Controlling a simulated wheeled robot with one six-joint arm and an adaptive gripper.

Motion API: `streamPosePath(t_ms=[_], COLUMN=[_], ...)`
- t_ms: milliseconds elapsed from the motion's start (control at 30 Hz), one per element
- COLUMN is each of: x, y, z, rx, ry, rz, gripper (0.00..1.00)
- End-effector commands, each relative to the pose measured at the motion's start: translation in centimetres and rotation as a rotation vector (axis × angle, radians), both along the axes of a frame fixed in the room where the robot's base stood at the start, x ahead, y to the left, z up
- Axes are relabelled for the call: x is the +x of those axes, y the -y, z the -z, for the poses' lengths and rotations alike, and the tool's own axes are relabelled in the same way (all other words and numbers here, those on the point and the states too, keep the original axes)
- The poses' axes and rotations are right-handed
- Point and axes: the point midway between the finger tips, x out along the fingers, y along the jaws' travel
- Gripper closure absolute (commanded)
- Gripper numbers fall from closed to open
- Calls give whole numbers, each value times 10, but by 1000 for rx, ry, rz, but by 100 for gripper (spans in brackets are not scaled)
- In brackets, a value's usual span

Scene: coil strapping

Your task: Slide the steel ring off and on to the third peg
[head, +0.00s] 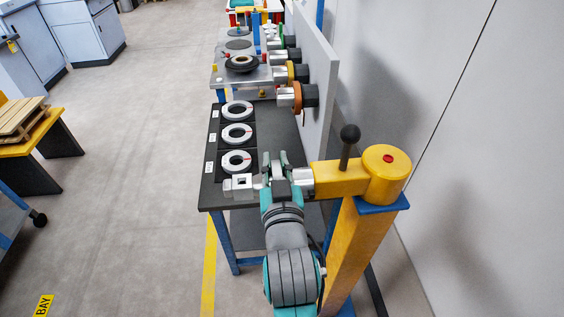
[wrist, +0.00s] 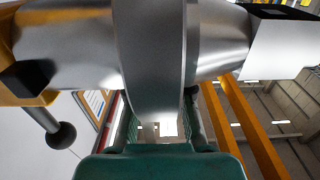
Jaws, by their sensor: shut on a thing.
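The steel ring (wrist: 152,45) is a broad grey band filling the middle of the wrist view. It sits around a shiny steel bar (wrist: 65,50), which continues as a taper (wrist: 218,40) on the other side. My gripper (wrist: 155,112) is shut on the ring's rim. In the head view my gripper (head: 276,165) is beside the yellow arm (head: 340,178), and it largely hides the ring. Pegs with coloured collars, such as the orange-brown one (head: 289,98), line the upright panel; I cannot tell which is the third.
A yellow post (head: 352,245) with a black ball-topped lever (head: 349,137) stands at the right. On the dark bench (head: 212,192) lie several pale rings (head: 237,161) and a pale square block (head: 241,184).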

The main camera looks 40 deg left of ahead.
Motion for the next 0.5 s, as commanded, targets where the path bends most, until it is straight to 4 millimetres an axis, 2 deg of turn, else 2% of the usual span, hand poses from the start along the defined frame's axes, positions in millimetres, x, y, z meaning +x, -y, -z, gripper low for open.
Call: streamPosePath(t_ms=[500], x=[-17], y=[-14], z=[-1], rx=[2], ry=[2], rz=[-1], gripper=[100])
